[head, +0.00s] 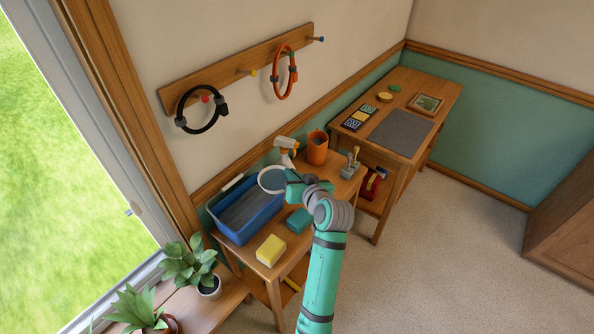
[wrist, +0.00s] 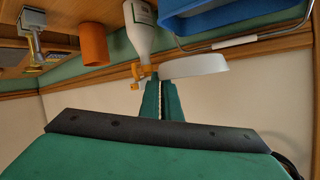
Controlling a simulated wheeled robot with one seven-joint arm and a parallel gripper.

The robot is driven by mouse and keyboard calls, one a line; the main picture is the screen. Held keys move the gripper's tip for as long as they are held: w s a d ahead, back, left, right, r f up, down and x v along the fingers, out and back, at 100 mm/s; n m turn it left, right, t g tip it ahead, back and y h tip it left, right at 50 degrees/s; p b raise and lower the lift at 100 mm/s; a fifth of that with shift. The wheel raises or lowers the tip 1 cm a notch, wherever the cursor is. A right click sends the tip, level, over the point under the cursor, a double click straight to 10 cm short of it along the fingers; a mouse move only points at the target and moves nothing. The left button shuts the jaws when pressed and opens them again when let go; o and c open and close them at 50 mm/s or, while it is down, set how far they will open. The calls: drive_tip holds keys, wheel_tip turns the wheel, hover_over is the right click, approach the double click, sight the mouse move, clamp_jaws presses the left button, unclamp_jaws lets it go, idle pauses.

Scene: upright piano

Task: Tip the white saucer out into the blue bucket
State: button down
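My gripper (head: 289,184) is shut on the rim of the white saucer (head: 271,180) and holds it in the air near the right end of the blue bucket. In the wrist view, the fingers (wrist: 161,98) meet the edge of the saucer (wrist: 195,66), which shows edge-on. Whether anything lies in the saucer is too small to tell. The blue bucket (head: 252,228) stands on the low wooden table, open at the top, with a grey inside. Its wire handle with a white grip shows in the wrist view, where part of the bucket (wrist: 205,18) is visible.
A spray bottle (head: 286,146), an orange cup (head: 317,149) and a small metal holder (head: 351,165) stand behind my gripper. A teal sponge (head: 299,220) and a yellow sponge (head: 271,250) lie in front of the bucket. Potted plants (head: 187,266) stand at lower left.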

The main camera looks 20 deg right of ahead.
sight(275, 180)
drive_tip(key=shift+w+a+f, duration=0.15)
drive_tip(key=shift+a+f, duration=0.4)
drive_tip(key=shift+f, duration=0.3)
drive_tip(key=shift+w+a+f, duration=0.1)
drive_tip(key=shift+a+f, duration=0.4)
drive_tip(key=shift+f, duration=0.3)
drive_tip(key=a, duration=0.1)
drive_tip(key=a+n+h, duration=0.1)
drive_tip(key=r, duration=0.1)
drive_tip(key=shift+w+a+n+g+h, duration=0.3)
drive_tip(key=shift+a+n+h, duration=0.1)
drive_tip(key=shift+a+r+n+h, duration=0.15)
drive_tip(key=shift+r+n+h, duration=0.25)
drive_tip(key=shift+r+n, duration=0.2)
drive_tip(key=shift+a+r, duration=0.2)
drive_tip(key=shift+r, duration=0.15)
drive_tip(key=shift+s, duration=0.1)
drive_tip(key=shift+a+n+h, duration=0.1)
drive_tip(key=shift+n+h, duration=0.2)
